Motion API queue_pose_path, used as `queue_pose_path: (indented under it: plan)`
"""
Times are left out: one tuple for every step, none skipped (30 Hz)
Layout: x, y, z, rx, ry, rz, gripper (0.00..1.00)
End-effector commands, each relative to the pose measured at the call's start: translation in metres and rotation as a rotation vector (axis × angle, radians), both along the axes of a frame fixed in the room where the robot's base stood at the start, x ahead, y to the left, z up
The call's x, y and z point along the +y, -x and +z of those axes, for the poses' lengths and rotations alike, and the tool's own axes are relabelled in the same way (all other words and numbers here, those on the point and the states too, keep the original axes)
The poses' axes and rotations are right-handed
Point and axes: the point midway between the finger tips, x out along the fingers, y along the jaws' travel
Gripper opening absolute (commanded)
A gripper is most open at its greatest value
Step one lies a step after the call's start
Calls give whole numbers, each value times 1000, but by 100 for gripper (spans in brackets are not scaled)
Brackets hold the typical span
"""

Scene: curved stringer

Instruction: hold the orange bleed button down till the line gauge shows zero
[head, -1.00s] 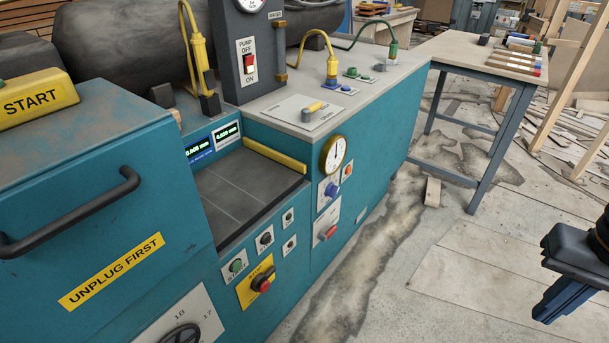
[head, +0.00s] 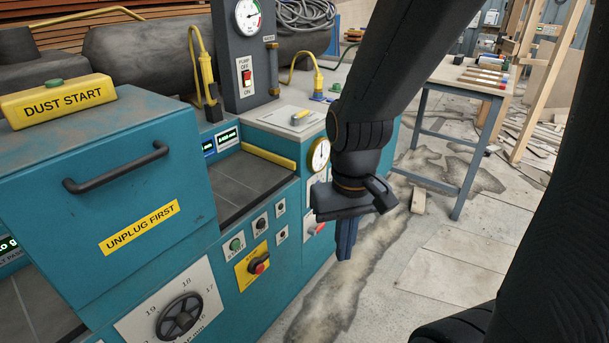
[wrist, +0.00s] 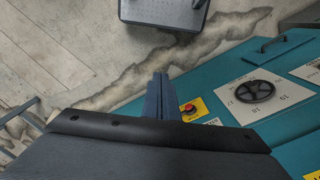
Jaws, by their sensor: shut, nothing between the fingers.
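The brass-rimmed line gauge (head: 320,153) is on the front of the teal machine, partly covered at its right by my arm. Its needle is too small to read surely. The orange bleed button does not show now; my arm and wrist cover the panel just below and right of the gauge. My gripper (head: 345,252) points down in front of the machine, fingers together and empty, apart from the panel as far as I can tell. Its shut fingers also show in the wrist view (wrist: 160,80).
A red stop button (head: 258,267) on a yellow plate and a black handwheel (head: 180,319) are on the machine front, left of my gripper. A red-handled switch (head: 316,229) is close by. A workbench (head: 478,82) stands at the back right. The floor between is mostly clear.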

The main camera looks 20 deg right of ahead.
Motion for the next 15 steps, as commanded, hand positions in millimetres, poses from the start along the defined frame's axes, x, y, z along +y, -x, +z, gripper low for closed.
queue_pose_path:
  plan:
    - [0,0,0,0,0,0,0]
    - [0,0,0,0,0,0,0]
    - [0,0,0,0,0,0,0]
    - [0,0,0,0,0,0,0]
    - [0,0,0,0,0,0,0]
    - [0,0,0,0,0,0,0]
    - [0,0,0,0,0,0,0]
    - [0,0,0,0,0,0,0]
    - [0,0,0,0,0,0,0]
    - [0,0,0,0,0,0,0]
    - [0,-1,0,-1,0,-1,0]
    - [-1,-3,-1,-6,1,-3,0]
    - [-2,-6,-3,-12,2,-7,0]
    - [-3,-11,-5,-22,3,-12,0]
    - [-6,-20,-9,-40,5,-21,0]
